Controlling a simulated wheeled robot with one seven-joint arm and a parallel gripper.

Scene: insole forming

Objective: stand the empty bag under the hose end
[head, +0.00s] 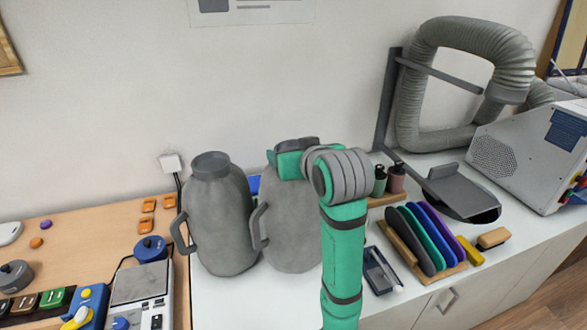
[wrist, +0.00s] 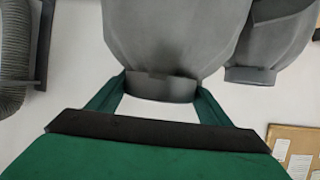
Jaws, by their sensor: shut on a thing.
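Two grey bags with side handles stand side by side on the white counter. The left bag (head: 215,225) shows its round neck on top. My gripper (head: 298,148) is at the top of the right bag (head: 290,230), hiding its neck in the head view. In the wrist view my gripper (wrist: 158,88) is shut on this bag's neck (wrist: 160,86), and the bag body (wrist: 180,35) fills the upper middle. I cannot tell whether its base touches the counter.
A grey plate (head: 462,188) lies below the hose beside an upright post (head: 388,95). A rack of coloured insoles (head: 425,235), two small bottles (head: 388,180) and a dark tray (head: 381,270) stand right of the held bag. A machine (head: 530,145) stands far right.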

